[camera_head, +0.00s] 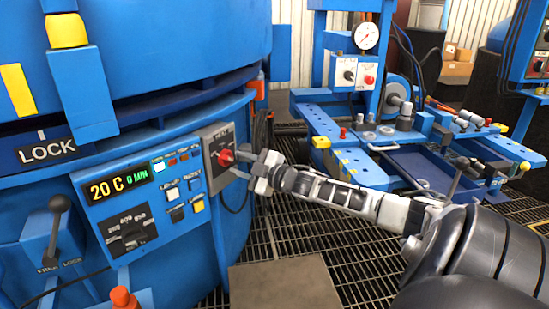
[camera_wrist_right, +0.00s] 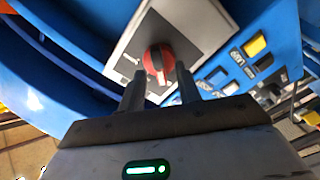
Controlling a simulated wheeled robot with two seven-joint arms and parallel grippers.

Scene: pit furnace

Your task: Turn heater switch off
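The heater switch (camera_head: 226,158) is a red rotary knob on a grey plate (camera_head: 217,137) at the right end of the blue control panel. In the right wrist view the red knob (camera_wrist_right: 158,62) sits just ahead of the fingertips. My right gripper (camera_head: 241,166) reaches the knob from the right. In the wrist view its two fingers (camera_wrist_right: 158,85) are apart, one toward each side of the knob's lower part. Whether they touch it I cannot tell. My left gripper is in neither view.
A lock lever (camera_head: 58,222) is at left. A blue workbench (camera_head: 400,160) stands right. Grating floor (camera_head: 300,245) lies between.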

